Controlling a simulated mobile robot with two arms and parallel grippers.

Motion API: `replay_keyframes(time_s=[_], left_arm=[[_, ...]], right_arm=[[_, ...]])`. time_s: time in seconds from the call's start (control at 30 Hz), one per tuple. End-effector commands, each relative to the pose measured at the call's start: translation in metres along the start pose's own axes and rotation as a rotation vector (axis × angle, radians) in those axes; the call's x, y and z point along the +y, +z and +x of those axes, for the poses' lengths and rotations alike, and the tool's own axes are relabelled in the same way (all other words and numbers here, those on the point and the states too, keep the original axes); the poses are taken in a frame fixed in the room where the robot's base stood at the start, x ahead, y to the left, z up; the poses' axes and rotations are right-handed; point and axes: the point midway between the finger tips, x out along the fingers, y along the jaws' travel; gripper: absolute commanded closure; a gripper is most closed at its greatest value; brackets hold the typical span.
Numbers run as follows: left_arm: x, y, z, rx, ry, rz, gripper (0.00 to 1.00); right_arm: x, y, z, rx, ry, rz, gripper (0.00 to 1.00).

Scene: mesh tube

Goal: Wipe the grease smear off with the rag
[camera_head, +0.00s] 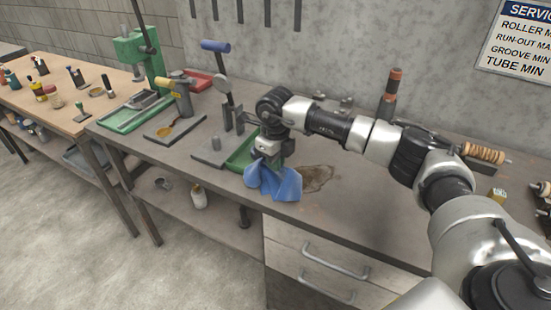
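A blue rag (274,181) hangs crumpled under my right gripper (270,163), at the front edge of the grey workbench (365,222). The gripper is over the rag's top and appears shut on it; its fingertips are mostly hidden by the cloth. The brown grease smear (318,178) lies on the bench top just right of the rag. The rag's lower part drapes close to the bench edge, and I cannot tell whether it touches the top. My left gripper is not in view.
A green tray (240,157) sits just behind and left of the rag, beside a stand with a blue-handled tool (215,46). A red-topped cylinder (391,86) stands at the back. Bench space right of the smear is clear. Drawers (310,270) sit below.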

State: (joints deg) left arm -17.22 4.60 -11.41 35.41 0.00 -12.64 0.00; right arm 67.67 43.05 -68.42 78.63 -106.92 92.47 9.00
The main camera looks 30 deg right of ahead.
Motion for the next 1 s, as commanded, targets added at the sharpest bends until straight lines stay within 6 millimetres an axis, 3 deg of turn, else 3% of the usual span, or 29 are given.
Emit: replay_keyframes(time_s=[0.03, 0.4, 0.67, 1.0], left_arm=[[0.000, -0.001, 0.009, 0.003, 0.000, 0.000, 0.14], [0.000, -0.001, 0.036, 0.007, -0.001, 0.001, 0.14], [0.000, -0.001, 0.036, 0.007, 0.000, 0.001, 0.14], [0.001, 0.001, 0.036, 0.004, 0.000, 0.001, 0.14]], right_arm=[[0.000, 0.000, 0.011, 0.001, 0.000, 0.000, 1.00], [0.000, 0.000, 0.053, 0.000, -0.001, -0.002, 1.00], [0.000, 0.000, 0.053, 0.000, -0.001, -0.002, 1.00], [0.000, 0.000, 0.053, -0.001, -0.001, -0.002, 0.50]])
